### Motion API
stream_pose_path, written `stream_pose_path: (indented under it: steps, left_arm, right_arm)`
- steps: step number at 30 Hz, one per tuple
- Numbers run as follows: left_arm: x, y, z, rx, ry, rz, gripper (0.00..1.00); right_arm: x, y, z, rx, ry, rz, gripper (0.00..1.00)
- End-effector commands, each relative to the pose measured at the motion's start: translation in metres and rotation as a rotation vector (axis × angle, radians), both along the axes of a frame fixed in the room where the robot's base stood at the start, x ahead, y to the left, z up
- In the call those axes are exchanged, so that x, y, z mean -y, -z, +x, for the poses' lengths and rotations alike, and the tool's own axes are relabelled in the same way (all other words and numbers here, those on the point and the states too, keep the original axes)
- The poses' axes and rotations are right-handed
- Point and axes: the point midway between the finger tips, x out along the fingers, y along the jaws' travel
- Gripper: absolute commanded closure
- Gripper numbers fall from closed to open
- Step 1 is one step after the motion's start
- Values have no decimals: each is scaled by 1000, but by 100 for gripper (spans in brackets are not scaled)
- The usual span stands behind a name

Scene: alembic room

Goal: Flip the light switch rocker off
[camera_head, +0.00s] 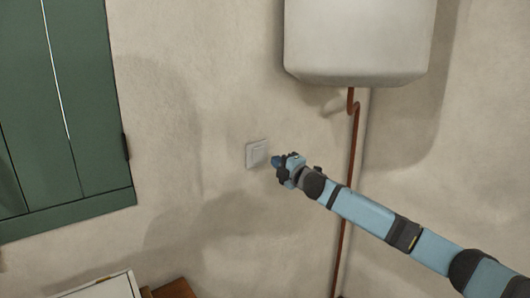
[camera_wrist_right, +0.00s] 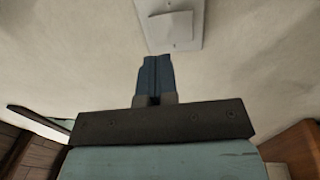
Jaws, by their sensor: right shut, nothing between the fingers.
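The light switch is a small white plate with a square rocker (camera_head: 258,153) on the plaster wall, near the middle of the head view. In the right wrist view the switch (camera_wrist_right: 170,28) shows at the top, partly cut off by the frame edge. My right gripper (camera_head: 276,161) is just right of and slightly below the switch in the head view. In the wrist view its blue fingers (camera_wrist_right: 154,60) are together and empty, pointing at the area just below the plate. I cannot tell whether the fingertips touch the wall. My left gripper is not in view.
A white tank (camera_head: 358,45) hangs above right of the switch, with a copper pipe (camera_head: 351,170) running down the wall behind my right arm. A green shutter (camera_head: 65,120) is at left. A white-topped piece of furniture (camera_head: 105,288) stands at lower left. The wall around the switch is bare.

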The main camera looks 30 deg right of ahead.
Motion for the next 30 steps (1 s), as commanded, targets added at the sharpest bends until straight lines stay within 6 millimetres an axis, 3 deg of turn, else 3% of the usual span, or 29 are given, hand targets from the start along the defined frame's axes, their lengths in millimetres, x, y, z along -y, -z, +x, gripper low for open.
stream_pose_path:
  steps: [6,12,23,30]
  left_arm:
    - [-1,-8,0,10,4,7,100]
    - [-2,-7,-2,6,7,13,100]
    - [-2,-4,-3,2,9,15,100]
    - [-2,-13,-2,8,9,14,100]
  right_arm:
    - [-4,-8,40,2,0,3,100]
    - [-5,-9,61,1,0,1,100]
    - [-5,-8,66,0,-1,0,100]
    - [-9,-10,66,-6,-1,0,100]
